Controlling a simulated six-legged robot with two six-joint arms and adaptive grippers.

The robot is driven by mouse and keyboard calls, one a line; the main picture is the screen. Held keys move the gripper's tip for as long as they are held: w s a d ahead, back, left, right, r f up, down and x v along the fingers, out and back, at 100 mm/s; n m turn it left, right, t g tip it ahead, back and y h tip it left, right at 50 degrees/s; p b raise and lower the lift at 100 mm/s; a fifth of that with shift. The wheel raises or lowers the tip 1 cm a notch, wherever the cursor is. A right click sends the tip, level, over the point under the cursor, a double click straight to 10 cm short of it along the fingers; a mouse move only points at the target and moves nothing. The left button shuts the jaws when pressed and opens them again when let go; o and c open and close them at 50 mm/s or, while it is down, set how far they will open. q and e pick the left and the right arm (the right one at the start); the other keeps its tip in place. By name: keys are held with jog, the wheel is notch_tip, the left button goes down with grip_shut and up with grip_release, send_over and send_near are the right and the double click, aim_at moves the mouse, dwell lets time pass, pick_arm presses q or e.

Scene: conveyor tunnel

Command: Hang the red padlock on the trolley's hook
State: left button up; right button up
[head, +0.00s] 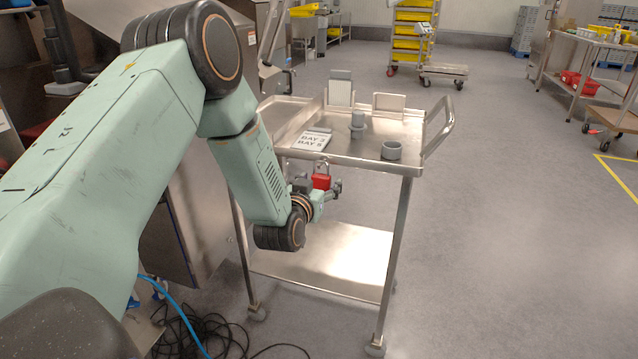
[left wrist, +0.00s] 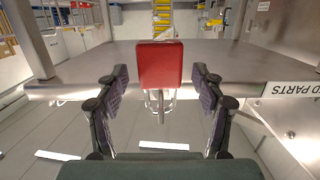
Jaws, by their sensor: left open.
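The red padlock (head: 321,182) shows at the near edge of the steel trolley (head: 365,150), with its metal shackle above the red body in the head view. My left gripper (head: 320,188) is open around it, one finger on each side. In the left wrist view the padlock (left wrist: 160,65) sits between the open fingers of the left gripper (left wrist: 160,75), with a visible gap on both sides. Its shackle appears below the body there. The hook is not clearly distinguishable, so I cannot tell whether the shackle is around it. My right gripper is not in view.
On the trolley top are a label card (head: 312,140), a grey stepped cylinder (head: 357,125) and a grey ring (head: 391,150). The lower shelf (head: 335,262) looks bare. Black cables (head: 190,335) lie on the floor at the left. The floor right of the trolley is clear.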

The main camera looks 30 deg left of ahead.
pick_arm(q)
jog(key=v, duration=1.2)
jog(key=shift+d, duration=0.1)
dwell(0.6)
